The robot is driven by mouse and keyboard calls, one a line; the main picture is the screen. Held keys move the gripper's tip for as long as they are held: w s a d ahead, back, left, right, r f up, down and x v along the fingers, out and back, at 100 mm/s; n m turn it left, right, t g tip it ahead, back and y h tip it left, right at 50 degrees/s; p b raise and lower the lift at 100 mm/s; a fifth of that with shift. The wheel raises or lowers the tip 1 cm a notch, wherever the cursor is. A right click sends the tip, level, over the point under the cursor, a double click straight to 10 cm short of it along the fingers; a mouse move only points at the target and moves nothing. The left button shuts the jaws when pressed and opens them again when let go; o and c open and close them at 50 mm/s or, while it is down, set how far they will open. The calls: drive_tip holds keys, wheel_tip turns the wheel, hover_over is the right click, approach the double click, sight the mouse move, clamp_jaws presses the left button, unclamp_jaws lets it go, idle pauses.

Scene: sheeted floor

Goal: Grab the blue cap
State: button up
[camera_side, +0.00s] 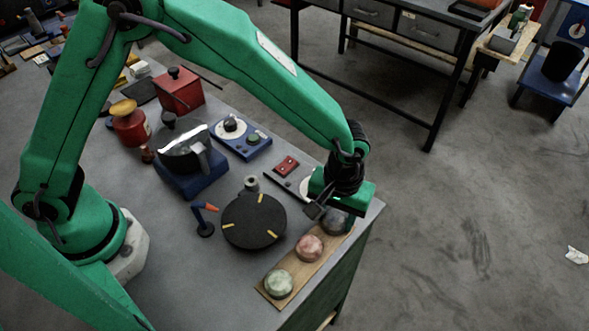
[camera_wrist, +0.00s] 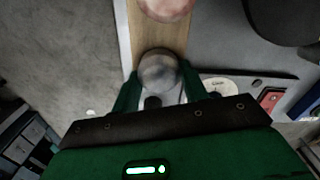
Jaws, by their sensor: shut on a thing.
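The blue cap is a grey-blue dome. In the side view (camera_side: 335,221) it is at the far right end of a wooden board (camera_side: 293,265), partly hidden under my gripper (camera_side: 333,212). In the wrist view the cap (camera_wrist: 158,70) sits between the two green fingers of my gripper (camera_wrist: 157,78), which are shut on it from both sides. The board (camera_wrist: 160,36) runs up the picture beyond it. I cannot tell whether the cap still touches the board.
A reddish cap (camera_side: 309,248) and a pale green cap (camera_side: 279,283) sit farther along the board. A dark round turntable (camera_side: 253,222) and a small panel with a red switch (camera_side: 287,167) stand nearby. The table edge is close on the right.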

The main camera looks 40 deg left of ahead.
sight(337, 216)
drive_tip(key=shift+r, duration=0.5)
wheel_tip(337, 216, up, 3)
drive_tip(key=shift+r, duration=0.15)
drive_tip(key=s+d+r, duration=0.3)
drive_tip(key=s+r, duration=0.3)
drive_tip(key=s, duration=0.5)
drive_tip(key=shift+d+r, duration=0.35)
drive_tip(key=shift+d, duration=0.05)
